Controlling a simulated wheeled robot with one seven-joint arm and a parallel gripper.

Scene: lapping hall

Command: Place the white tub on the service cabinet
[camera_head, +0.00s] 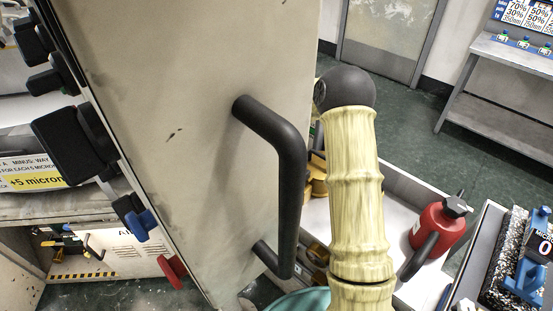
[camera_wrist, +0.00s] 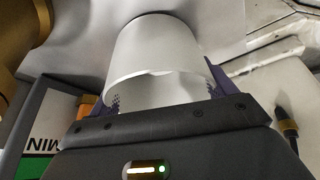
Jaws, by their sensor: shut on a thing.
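The white tub (camera_wrist: 160,45) is in the wrist view, held between the purple fingers of my gripper (camera_wrist: 160,82). My gripper is shut on it, and the tub's open-looking near rim faces the wrist camera. A pale grey surface lies behind the tub; I cannot tell whether they touch. In the head view neither the tub nor the gripper can be made out. I cannot tell for certain which thing is the service cabinet.
A large beige panel (camera_head: 190,60) with a black handle (camera_head: 290,165) stands close in the head view. Right of it are a red can (camera_head: 437,230) on a pale surface and a blue device (camera_head: 530,265). A grey bench (camera_head: 500,90) stands farther back, with green floor before it.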

